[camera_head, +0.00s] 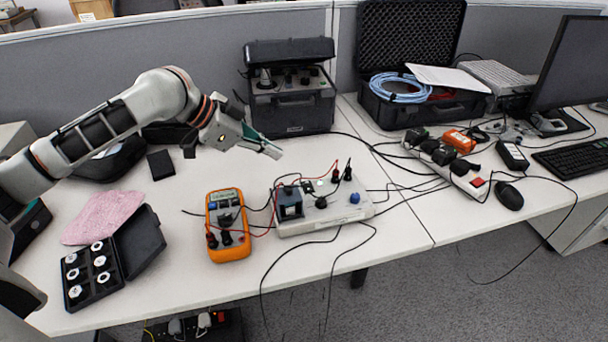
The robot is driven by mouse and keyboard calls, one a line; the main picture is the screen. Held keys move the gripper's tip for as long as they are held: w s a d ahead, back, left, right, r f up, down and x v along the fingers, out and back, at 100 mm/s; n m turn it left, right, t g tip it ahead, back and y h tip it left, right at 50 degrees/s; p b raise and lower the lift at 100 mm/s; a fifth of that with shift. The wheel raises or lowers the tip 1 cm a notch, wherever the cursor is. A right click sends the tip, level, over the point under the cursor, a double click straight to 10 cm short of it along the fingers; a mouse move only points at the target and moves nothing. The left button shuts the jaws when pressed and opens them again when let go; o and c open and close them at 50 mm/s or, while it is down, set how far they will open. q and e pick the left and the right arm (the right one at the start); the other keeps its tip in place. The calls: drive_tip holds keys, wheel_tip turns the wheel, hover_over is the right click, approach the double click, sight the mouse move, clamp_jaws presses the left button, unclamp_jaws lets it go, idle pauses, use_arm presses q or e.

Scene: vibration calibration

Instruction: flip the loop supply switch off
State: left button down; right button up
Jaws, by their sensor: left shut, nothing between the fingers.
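The loop supply appears to be the light grey box (300,228) at the middle of the desk. It carries a black block (289,203), a blue knob (355,198), and red and black plugs with leads. A small dark part (308,187) on its top may be the switch; it is too small to tell its position. My left gripper (276,153) is shut and empty. It hangs above the desk, behind and left of the box in the picture, apart from it. My right gripper is not in view.
An orange multimeter (229,250) lies left of the box, with leads between. Open black cases (292,112) stand behind. A power strip (462,181) and mouse (508,195) are to the right. A black weight case (92,290) and pink cloth (103,217) lie left.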

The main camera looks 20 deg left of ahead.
use_arm(q)
drive_tip(key=shift+s+r, duration=0.1)
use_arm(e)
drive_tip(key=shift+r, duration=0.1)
use_arm(q)
drive_tip(key=b, duration=0.3)
hover_over(308, 186)
drive_tip(key=s+a, duration=0.1)
drive_tip(key=a, duration=0.1)
wheel_tip(308, 186, down, 7)
drive_tip(key=shift+d+f, duration=0.15)
drive_tip(key=shift+f, duration=0.05)
drive_tip(key=f, duration=0.2)
drive_tip(key=shift+w+f+b, duration=0.25)
drive_tip(key=shift+f+b, duration=0.05)
drive_tip(key=shift+b, duration=0.05)
drive_tip(key=shift+w+f, duration=0.1)
drive_tip(key=shift+f, duration=0.45)
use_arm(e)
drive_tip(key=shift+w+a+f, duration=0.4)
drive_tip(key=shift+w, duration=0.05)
